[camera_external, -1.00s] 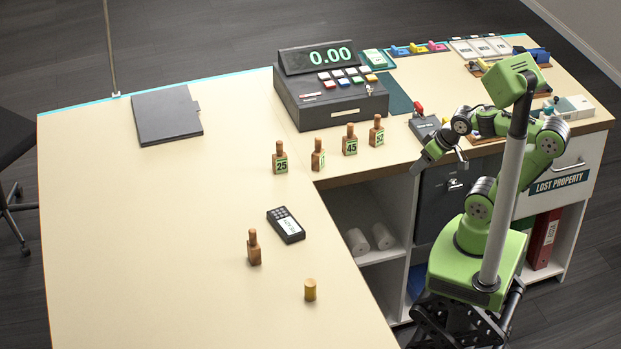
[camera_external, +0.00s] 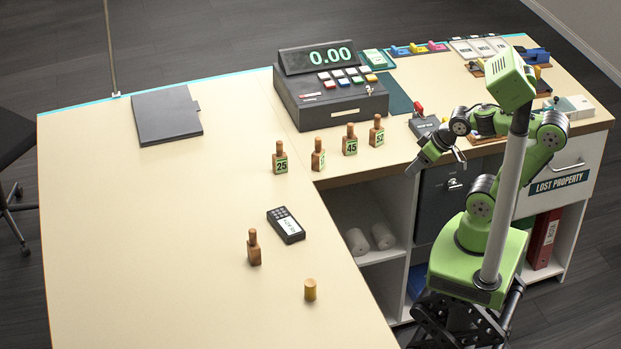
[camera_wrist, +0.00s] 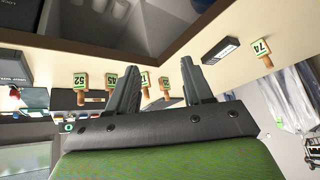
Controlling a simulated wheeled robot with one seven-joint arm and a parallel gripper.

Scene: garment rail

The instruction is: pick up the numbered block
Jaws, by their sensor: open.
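Several brown bottle-shaped wooden blocks with pale green number labels stand upright on the counter. In the external view I read block 25 (camera_external: 280,158), block 45 (camera_external: 350,140) and block 52 (camera_external: 376,131). Another block (camera_external: 318,155) stands among them, its number unclear. A separate block (camera_external: 254,248) stands nearer the front, its label not visible there; the wrist view shows a block marked 74 (camera_wrist: 263,52) near the handset. My gripper (camera_external: 437,166) is open and empty by the counter's front edge, right of the row and apart from it. Its fingers (camera_wrist: 159,70) show spread in the wrist view.
A black handset (camera_external: 286,225) and a small yellowish cylinder (camera_external: 310,290) are on the left counter (camera_external: 150,230). A cash register (camera_external: 329,100) stands behind the row. A small dark device (camera_external: 425,126) lies behind my gripper. The left counter is mostly bare.

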